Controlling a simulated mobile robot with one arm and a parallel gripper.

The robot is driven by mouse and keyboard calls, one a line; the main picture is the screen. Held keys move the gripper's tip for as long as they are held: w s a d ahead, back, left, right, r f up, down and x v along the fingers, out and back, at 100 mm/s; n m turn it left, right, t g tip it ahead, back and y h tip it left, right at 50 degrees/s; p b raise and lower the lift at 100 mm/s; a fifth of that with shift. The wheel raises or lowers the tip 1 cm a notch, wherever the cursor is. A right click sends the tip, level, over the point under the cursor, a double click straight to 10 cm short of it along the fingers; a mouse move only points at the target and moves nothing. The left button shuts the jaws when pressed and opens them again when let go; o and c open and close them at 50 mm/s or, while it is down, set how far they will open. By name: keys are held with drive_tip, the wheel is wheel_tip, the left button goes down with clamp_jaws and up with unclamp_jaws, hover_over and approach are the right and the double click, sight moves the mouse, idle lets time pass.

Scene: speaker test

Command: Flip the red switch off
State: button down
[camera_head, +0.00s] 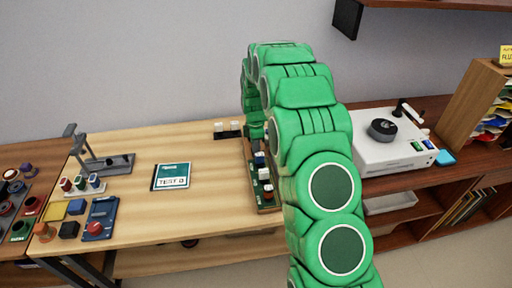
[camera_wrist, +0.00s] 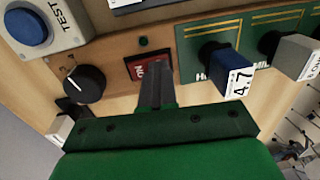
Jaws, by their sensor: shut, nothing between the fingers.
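The red switch (camera_wrist: 135,70) shows in the wrist view as a small red rocker in a dark frame, with white lettering that looks like "ON", upside down. It is set in a wooden panel (camera_wrist: 112,58). My gripper (camera_wrist: 155,66) is shut and empty. Its dark fingers reach up over the right side of the switch and hide part of it. I cannot tell whether they touch it. In the head view my green arm covers the gripper's tip and part of the wooden board (camera_head: 250,170); the red switch cannot be made out there.
In the wrist view a black knob (camera_wrist: 84,84) and a blue TEST button (camera_wrist: 28,27) are left of the fingers. A blue 4.7 block (camera_wrist: 226,64) and a grey block (camera_wrist: 298,56) stand to the right. The table's middle (camera_head: 215,210) is clear.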

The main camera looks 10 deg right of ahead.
drive_tip(key=shift+f, duration=0.1)
drive_tip(key=shift+w, duration=0.7)
drive_tip(key=shift+r, duration=0.25)
drive_tip(key=shift+r, duration=0.2)
wheel_tip(320, 180, up, 13)
drive_tip(key=w, duration=0.2)
drive_tip(key=shift+r, duration=0.15)
drive_tip(key=shift+s+r+g, duration=0.1)
drive_tip(key=shift+s+g, duration=0.2)
drive_tip(key=shift+s, duration=0.35)
